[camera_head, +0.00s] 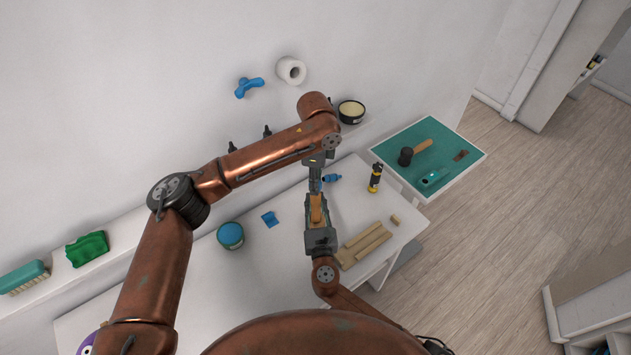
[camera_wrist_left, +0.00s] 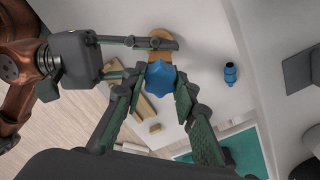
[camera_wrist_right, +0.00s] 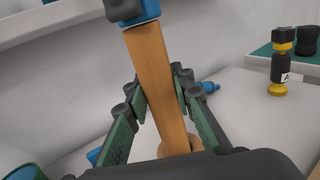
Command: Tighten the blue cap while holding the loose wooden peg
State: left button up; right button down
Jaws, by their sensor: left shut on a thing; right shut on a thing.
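The wooden peg (camera_wrist_right: 158,80) stands in the jaws of my right gripper (camera_head: 317,208), which is shut on it above the table. The blue cap (camera_wrist_right: 143,20) sits at the peg's upper end in the right wrist view. In the left wrist view the blue cap (camera_wrist_left: 161,77) is a lobed knob between the fingers of my left gripper (camera_wrist_left: 158,84). My left gripper (camera_head: 315,183) comes down from above and is shut on the cap. In the head view the left gripper hides the cap. How far the cap is screwed on cannot be told.
On the white table (camera_head: 200,300) are wooden blocks (camera_head: 366,246), a black-and-yellow flashlight (camera_head: 375,178), a small blue bottle (camera_head: 332,178), a blue piece (camera_head: 270,219) and a jar (camera_head: 231,235). A teal-topped side table (camera_head: 455,172) bears a mallet (camera_head: 415,151). A wall shelf runs behind.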

dwell(0.4)
pick_arm(q)
jog(key=o, duration=1.2)
notch_tip(320, 180, up, 12)
pick_arm(e)
jog(key=c, duration=1.6)
grip_release()
